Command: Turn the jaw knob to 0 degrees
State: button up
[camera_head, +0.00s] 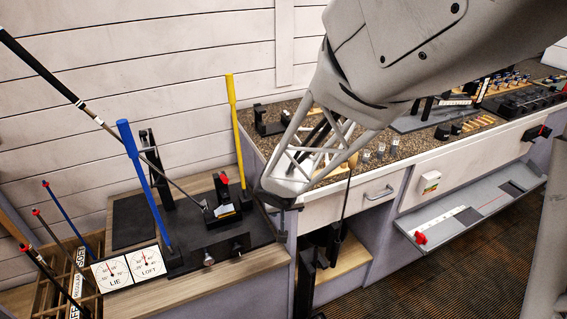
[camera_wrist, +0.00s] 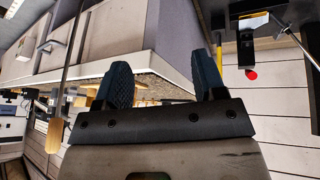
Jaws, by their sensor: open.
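A black club-bending fixture (camera_head: 215,238) stands on the wooden bench at the left. Two small knobs stick out of its front face: the left knob (camera_head: 208,259) and the right knob (camera_head: 237,247). I cannot tell which is the jaw knob, or its angle. A red-topped part (camera_head: 225,209) sits above them by the club head. In the wrist view a red round tip (camera_wrist: 252,75) hangs under a dark block at the upper right. My gripper (camera_wrist: 163,82) is open, with two dark fingers apart and nothing between them. In the head view it is right of the fixture, mostly hidden by my wrist.
A blue lever (camera_head: 145,180) and a yellow lever (camera_head: 235,130) rise from the fixture. A golf club (camera_head: 100,120) slants into it from the upper left. LIE and LOFT dials (camera_head: 128,269) stand at front left. A speckled counter (camera_head: 400,145) with small parts lies at the right.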

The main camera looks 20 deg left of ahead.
jog(key=s+a+f+n+y, duration=0.15)
jog(key=s+a+f, duration=0.25)
jog(key=a+f, duration=0.5)
jog(key=n+g, duration=0.2)
send_over(208, 259)
jog(key=s+d, duration=0.2)
notch_tip(208, 259, down, 8)
jog(key=shift+y, duration=0.45)
jog(key=shift+f, duration=0.15)
jog(key=shift+x, duration=3.8)
jog(key=shift+s, duration=0.1)
jog(key=c, duration=0.9)
